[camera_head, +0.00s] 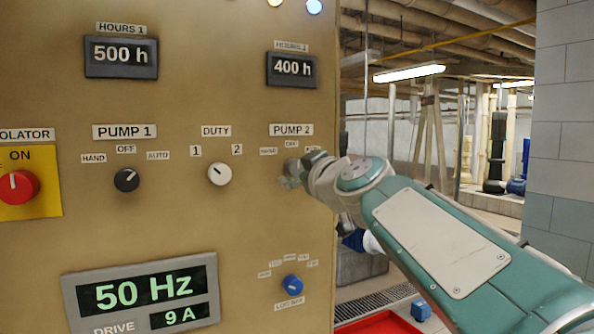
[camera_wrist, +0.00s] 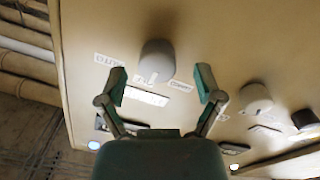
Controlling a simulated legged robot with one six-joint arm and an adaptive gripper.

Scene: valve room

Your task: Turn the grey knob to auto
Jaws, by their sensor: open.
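The grey knob (camera_wrist: 155,60) is under the PUMP 2 label (camera_head: 291,129) on the tan panel. In the wrist view, which shows the panel upside down, it lies between and just beyond my fingertips. A pale pointer mark on it faces roughly the middle OFF label; its exact angle is hard to tell. The AUTO label (camera_wrist: 108,60) is left of the knob in the wrist view. My gripper (camera_wrist: 161,80) is open, its fingers spread on either side, with no clear contact. In the head view my gripper (camera_head: 300,171) covers the knob and part of the AUTO label.
The white DUTY knob (camera_head: 219,174) and black PUMP 1 knob (camera_head: 126,180) are to the left. A blue knob (camera_head: 292,285) is below. A red isolator switch (camera_head: 17,187) is at far left. The panel ends just right of my gripper; a grey block wall (camera_head: 563,130) stands further right.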

